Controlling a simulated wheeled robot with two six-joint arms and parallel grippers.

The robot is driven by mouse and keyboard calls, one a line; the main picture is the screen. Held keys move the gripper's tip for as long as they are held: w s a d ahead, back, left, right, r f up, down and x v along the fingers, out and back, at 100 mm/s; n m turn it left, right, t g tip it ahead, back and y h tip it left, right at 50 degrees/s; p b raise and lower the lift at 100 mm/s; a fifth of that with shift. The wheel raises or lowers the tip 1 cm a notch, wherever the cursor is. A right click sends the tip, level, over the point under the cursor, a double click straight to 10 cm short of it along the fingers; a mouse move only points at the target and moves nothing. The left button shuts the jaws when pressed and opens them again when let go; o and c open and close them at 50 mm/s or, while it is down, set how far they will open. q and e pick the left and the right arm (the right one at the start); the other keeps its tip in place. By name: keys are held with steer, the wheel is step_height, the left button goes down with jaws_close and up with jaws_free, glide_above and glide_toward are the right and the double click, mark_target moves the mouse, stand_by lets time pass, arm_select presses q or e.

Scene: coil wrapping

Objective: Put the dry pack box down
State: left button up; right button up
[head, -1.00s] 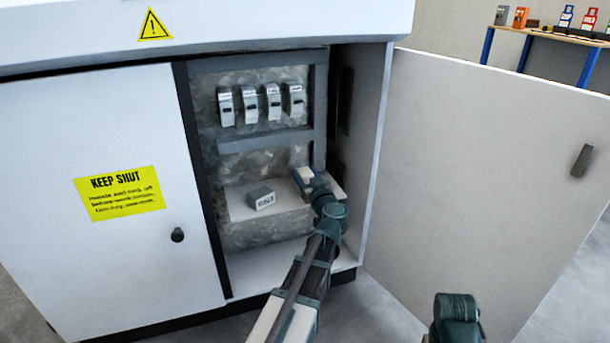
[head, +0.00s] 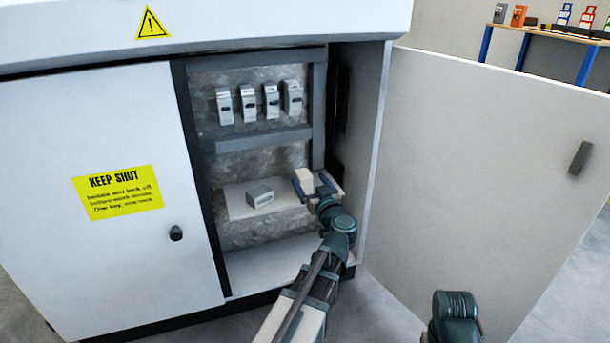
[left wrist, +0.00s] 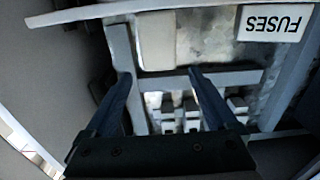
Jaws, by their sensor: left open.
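The cream dry pack box (head: 304,180) stands on the right part of the white inner shelf (head: 237,205) in the open cabinet. My left gripper (head: 315,188) is open just in front of it, with one finger to each side. In the left wrist view, which is upside down, the dry pack box (left wrist: 156,42) lies beyond the tips of the open left gripper (left wrist: 160,76). A clear gap shows between tips and box. My right gripper is out of view.
Several breakers (head: 248,103) hang above. The cabinet's side wall (head: 362,130) and open door (head: 480,180) bound the right side.

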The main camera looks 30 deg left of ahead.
arm_select(q)
steer(key=v, duration=0.8)
steer(key=shift+s+d, duration=0.15)
steer(key=shift+d, duration=0.05)
